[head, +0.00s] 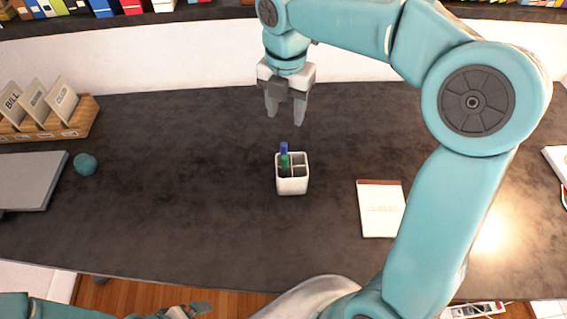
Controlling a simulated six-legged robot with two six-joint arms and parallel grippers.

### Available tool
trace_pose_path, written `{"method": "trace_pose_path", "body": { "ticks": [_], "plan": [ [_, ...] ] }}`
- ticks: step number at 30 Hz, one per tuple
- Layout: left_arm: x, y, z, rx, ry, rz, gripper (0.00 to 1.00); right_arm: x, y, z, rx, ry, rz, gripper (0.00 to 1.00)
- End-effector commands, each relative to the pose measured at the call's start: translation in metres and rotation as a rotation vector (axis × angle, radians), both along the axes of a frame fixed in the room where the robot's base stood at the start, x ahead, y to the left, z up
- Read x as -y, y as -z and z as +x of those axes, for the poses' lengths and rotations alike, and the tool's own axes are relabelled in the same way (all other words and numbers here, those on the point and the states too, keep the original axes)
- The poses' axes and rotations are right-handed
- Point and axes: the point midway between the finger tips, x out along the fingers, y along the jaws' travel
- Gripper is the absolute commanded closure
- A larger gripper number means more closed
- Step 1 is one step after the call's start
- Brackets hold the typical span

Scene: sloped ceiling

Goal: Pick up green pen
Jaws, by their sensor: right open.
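The green pen (284,162) stands upright in a white divided pen holder (293,186) near the middle of the dark desk. A blue pen or cap (284,147) shows directly above the green part; I cannot tell if it is a separate pen. My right gripper (285,115) is open and empty, pointing down, above and behind the holder and apart from it. My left gripper (189,311) is at the bottom edge, low in front of the desk, mostly cut off; its jaws are unclear.
A white and brown notepad (381,210) lies right of the holder. A teal ball-like object (85,164), a grey laptop (30,180) and a wooden file box (80,117) with cards are at left. Books (100,6) line the shelf behind. The desk (180,190) around the holder is clear.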

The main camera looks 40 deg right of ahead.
Motion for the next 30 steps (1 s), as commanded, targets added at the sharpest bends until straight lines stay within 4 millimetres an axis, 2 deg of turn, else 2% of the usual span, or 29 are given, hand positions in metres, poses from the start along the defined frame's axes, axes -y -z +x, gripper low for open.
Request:
{"method": "trace_pose_path", "body": {
  "ticks": [4, 12, 15, 23, 30],
  "plan": [
    [0.0, 0.001, 0.0, 0.0, 0.0, 0.0, 0.0, -0.002, 0.016, -0.004, -0.003, -0.001, -0.001, 0.5],
    [0.0, 0.003, 0.0, -0.001, 0.0, 0.0, 0.0, -0.005, 0.079, -0.008, -0.006, -0.001, 0.0, 0.5],
    [0.0, 0.003, 0.0, 0.0, 0.0, 0.0, 0.0, -0.004, 0.097, -0.008, -0.004, 0.0, -0.001, 0.5],
    [0.0, 0.001, 0.0, 0.0, 0.0, 0.0, 0.0, -0.005, 0.119, -0.008, -0.004, -0.001, 0.0, 0.5],
    [0.0, -0.003, 0.0, 0.0, 0.0, 0.0, 0.0, -0.009, 0.156, -0.007, -0.003, 0.0, -0.001, 0.5]
  ]
}}
